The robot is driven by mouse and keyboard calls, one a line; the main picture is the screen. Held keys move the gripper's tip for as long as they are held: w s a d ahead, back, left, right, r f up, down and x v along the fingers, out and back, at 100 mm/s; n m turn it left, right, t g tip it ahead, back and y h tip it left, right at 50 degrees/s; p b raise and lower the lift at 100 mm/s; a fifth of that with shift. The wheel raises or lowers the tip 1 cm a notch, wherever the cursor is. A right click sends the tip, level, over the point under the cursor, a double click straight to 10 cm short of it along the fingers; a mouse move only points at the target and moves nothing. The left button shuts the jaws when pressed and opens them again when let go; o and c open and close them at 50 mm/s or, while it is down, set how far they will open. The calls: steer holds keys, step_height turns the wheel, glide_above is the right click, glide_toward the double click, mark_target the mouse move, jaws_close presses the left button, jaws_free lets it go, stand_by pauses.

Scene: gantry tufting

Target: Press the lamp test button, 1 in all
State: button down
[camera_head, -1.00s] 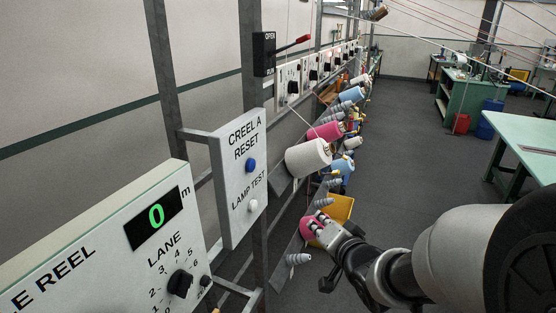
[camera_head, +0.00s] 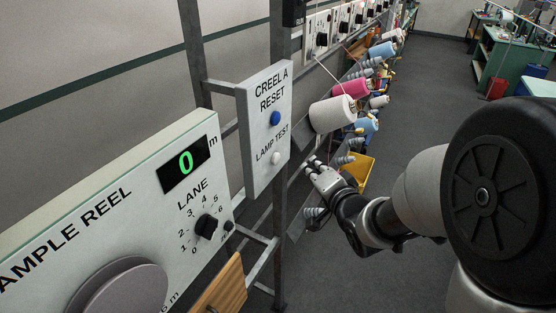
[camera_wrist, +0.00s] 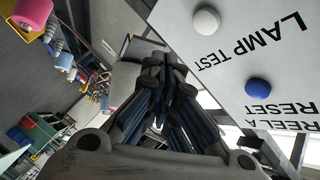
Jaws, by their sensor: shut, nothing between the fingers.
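The lamp test button (camera_head: 276,158) is a small white round button low on a pale grey panel (camera_head: 250,150), under the words LAMP TEST. A blue reset button (camera_head: 275,118) sits above it. In the wrist view the white button (camera_wrist: 206,20) is at the top, right of my fingertips and apart from them, with the blue button (camera_wrist: 258,88) farther down. My gripper (camera_head: 312,164) is right of the panel, at about the height of the white button, shut and empty. Its dark fingers also show in the wrist view (camera_wrist: 164,62). Neither button is covered.
A sample reel box (camera_head: 110,215) with a display reading 0 and a lane knob (camera_head: 207,227) stands at the left. Yarn cones, including a white one (camera_head: 332,114), line the creel behind my gripper. Grey floor is open at the right.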

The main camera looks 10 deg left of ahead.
steer(key=shift+w+a+b, duration=0.15)
steer(key=shift+w+a, duration=0.15)
steer(key=shift+a, duration=0.5)
steer(key=shift+w+a+b, duration=0.1)
steer(key=shift+w+a, duration=0.2)
steer(key=shift+a, duration=0.5)
steer(key=shift+w+a+b, duration=0.15)
steer(key=shift+w+a, duration=0.15)
steer(key=shift+a, duration=0.5)
steer(key=shift+a, duration=0.1)
steer(key=shift+w+a, duration=0.15)
steer(key=shift+a, duration=0.15)
steer(key=shift+w+a+b, duration=0.1)
steer(key=shift+a+b, duration=0.3)
steer(key=shift+b, duration=0.1)
steer(key=shift+d, duration=0.1)
stand_by(0.4)
steer(key=shift+s+d, duration=0.3)
steer(key=shift+d, duration=0.4)
steer(key=shift+d, duration=0.1)
steer(key=shift+s+d, duration=0.3)
steer(key=shift+d, duration=0.45)
steer(key=shift+s+d, duration=0.25)
steer(key=shift+d, duration=0.55)
steer(key=shift+s+d, duration=0.3)
steer(key=shift+d, duration=0.45)
